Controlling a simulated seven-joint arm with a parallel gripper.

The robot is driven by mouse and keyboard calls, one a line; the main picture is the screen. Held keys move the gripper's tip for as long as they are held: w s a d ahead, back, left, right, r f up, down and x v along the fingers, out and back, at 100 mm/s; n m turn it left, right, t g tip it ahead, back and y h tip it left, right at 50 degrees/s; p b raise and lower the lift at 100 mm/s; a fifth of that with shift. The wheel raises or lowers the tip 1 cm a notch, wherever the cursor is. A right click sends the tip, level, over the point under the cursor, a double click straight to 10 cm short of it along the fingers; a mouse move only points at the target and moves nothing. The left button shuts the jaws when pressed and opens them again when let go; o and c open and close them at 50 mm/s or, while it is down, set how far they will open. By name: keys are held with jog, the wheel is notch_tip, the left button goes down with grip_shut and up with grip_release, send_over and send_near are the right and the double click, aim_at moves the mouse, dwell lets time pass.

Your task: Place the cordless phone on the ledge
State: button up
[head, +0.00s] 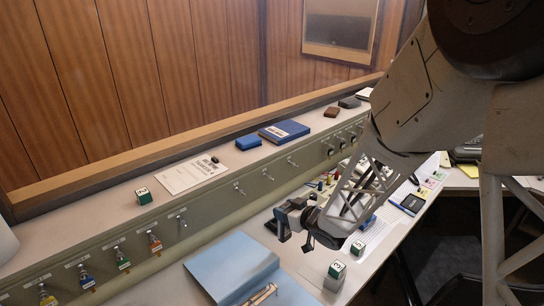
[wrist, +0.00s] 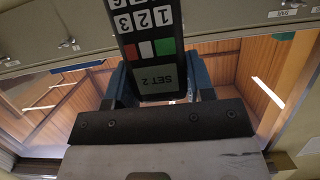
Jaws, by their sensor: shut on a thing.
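The cordless phone (wrist: 152,45) is black with a number keypad, red, white and green keys and a grey "SET 2" label. It sits between the blue-padded fingers of my gripper (wrist: 160,82) in the wrist view. In the head view my gripper (head: 284,220) is in front of the ledge, over the lower desk side; the phone is hard to make out there. The ledge (head: 95,224) is the long raised grey shelf running from the left front to the back right.
On the ledge are a green-and-white number cube (head: 144,196), a paper sheet (head: 194,174), blue books (head: 284,132) and a brown box (head: 331,112). Hooks, some with keys (head: 154,241), line its front. A blue folder (head: 232,268) and more cubes (head: 335,275) lie on the lower desk.

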jog(key=w+a+r, duration=0.5)
jog(key=a+r, duration=0.3)
jog(key=r, duration=0.3)
jog(key=w+a+r, duration=0.6)
jog(key=a+r, duration=0.3)
jog(key=r, duration=0.2)
jog(key=shift+w+r, duration=0.3)
jog(key=shift+r, duration=0.05)
jog(key=w+a, duration=0.3)
jog(key=w, duration=0.4)
jog(key=w+a+f, duration=0.1)
jog(key=w+a, duration=0.2)
jog(key=w, duration=0.3)
jog(key=shift+w+f, duration=0.2)
jog(key=shift+w, duration=0.2)
jog(key=shift+w+a, duration=0.1)
jog(key=shift+a, duration=0.05)
